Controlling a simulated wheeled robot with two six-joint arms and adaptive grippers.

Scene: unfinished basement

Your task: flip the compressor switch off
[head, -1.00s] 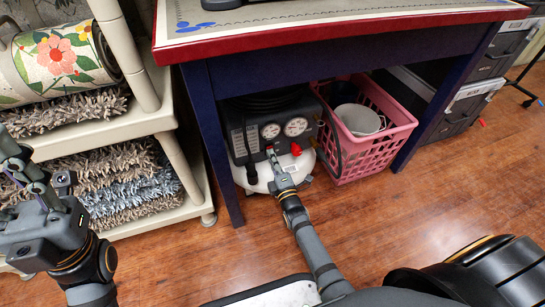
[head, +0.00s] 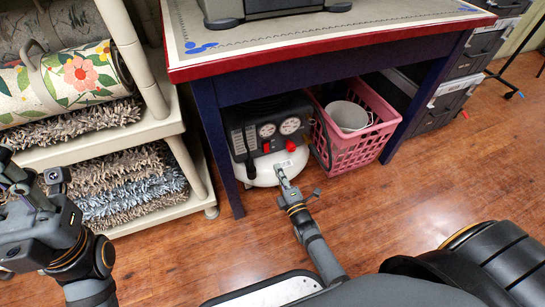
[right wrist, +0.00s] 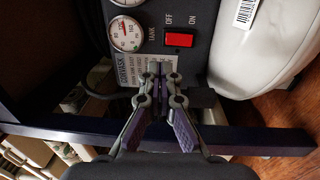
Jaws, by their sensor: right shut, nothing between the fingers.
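The compressor (head: 264,171) stands on the floor under the workbench, with a dark panel and two round gauges. Its red switch (head: 266,147) sits below the left gauge. The switch (right wrist: 180,39) also shows in the right wrist view, between gauges and white tank, with OFF and ON labels beside it; I cannot tell which way it is tipped. My right gripper (head: 279,170) is shut and empty, in front of the panel and apart from the switch. Its closed fingertips (right wrist: 154,68) point at the panel. My left gripper (head: 12,170) is at the left edge; its jaw state is unclear.
A red knob (head: 290,145) is on the panel's right. The red-edged workbench (head: 330,47) overhangs the compressor, its blue leg (head: 217,150) close on the left. A pink basket (head: 345,151) stands at the right. A shelf (head: 150,130) with rugs is at left. The front floor is clear.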

